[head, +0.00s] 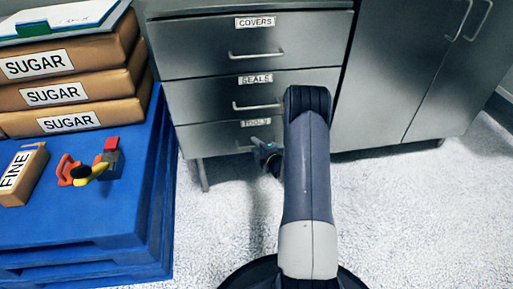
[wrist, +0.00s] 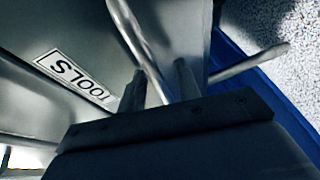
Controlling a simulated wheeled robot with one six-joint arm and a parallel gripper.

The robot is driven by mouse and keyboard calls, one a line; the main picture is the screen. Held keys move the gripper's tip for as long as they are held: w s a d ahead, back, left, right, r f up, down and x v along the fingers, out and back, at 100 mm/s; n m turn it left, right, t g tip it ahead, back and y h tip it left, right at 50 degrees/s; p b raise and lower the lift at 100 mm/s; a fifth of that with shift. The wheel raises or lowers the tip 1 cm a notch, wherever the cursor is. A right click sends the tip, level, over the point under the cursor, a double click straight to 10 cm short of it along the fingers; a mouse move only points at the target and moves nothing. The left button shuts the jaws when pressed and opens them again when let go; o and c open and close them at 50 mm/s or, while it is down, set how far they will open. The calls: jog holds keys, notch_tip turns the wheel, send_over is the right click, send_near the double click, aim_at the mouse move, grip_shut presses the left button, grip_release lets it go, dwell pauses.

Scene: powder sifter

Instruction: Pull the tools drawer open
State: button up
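The tools drawer (head: 215,139) is the bottom drawer of the grey cabinet, under the seals drawer. It looks about flush with the drawers above. Its TOOLS label also shows upside down in the wrist view (wrist: 74,76). The drawer's bar handle (wrist: 136,38) runs slantwise between the fingers of my gripper (wrist: 160,88). In the head view, my gripper (head: 266,156) is at the tools drawer front, partly hidden by my arm.
Covers (head: 200,52) and seals (head: 205,97) drawers are above, both shut. A blue pallet (head: 120,222) with sugar bags (head: 110,85), a FINE box (head: 22,176) and small coloured items stands at left. Pale floor (head: 420,220) in front and at right is clear.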

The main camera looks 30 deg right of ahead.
jog(key=shift+c, duration=0.3)
grip_shut()
jog(key=shift+s, duration=0.15)
